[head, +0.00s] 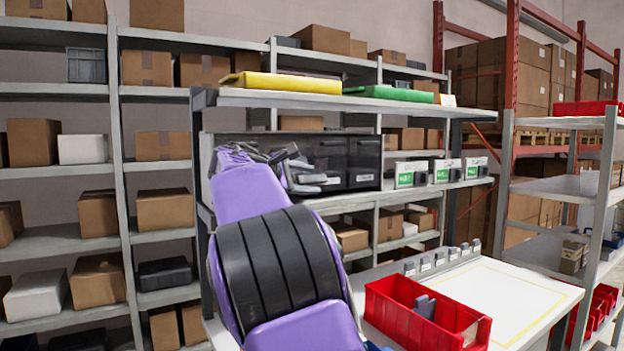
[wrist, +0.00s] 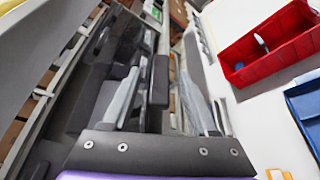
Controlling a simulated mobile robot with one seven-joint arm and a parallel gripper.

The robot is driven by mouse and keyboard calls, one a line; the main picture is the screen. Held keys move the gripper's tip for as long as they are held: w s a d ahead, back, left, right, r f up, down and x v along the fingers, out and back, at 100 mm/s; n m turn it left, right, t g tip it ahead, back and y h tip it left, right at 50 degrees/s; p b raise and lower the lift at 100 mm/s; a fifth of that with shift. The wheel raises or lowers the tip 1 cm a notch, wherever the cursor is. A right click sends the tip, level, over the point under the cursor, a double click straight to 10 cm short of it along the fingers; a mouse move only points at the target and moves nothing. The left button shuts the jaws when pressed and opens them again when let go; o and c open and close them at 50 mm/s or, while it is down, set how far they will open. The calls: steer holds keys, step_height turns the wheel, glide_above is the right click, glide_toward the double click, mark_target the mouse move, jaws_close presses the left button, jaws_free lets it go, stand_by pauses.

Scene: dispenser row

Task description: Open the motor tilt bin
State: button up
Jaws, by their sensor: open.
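A row of dark tilt bins (head: 362,162) with glossy fronts stands on the middle shelf of the rack. I cannot read which one is the motor bin. My gripper (head: 306,166) is open in front of the left part of this row, and my purple arm hides the bins there. In the wrist view the two grey fingers of my gripper (wrist: 160,74) stand apart. A dark bar (wrist: 160,82) shows between them, apparently part of a bin front. I cannot tell whether a finger touches it.
Green-and-white labelled units (head: 410,174) stand right of the bins. A red open bin (head: 400,318) sits on the white worktop (head: 515,300) below, and shows in the wrist view too. Yellow (head: 280,83) and green (head: 390,93) items lie on the top shelf.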

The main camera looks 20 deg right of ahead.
steer(key=shift+x, duration=0.8)
steer(key=shift+f, duration=0.1)
jaws_close()
steer(key=shift+f, duration=0.25)
stand_by(0.5)
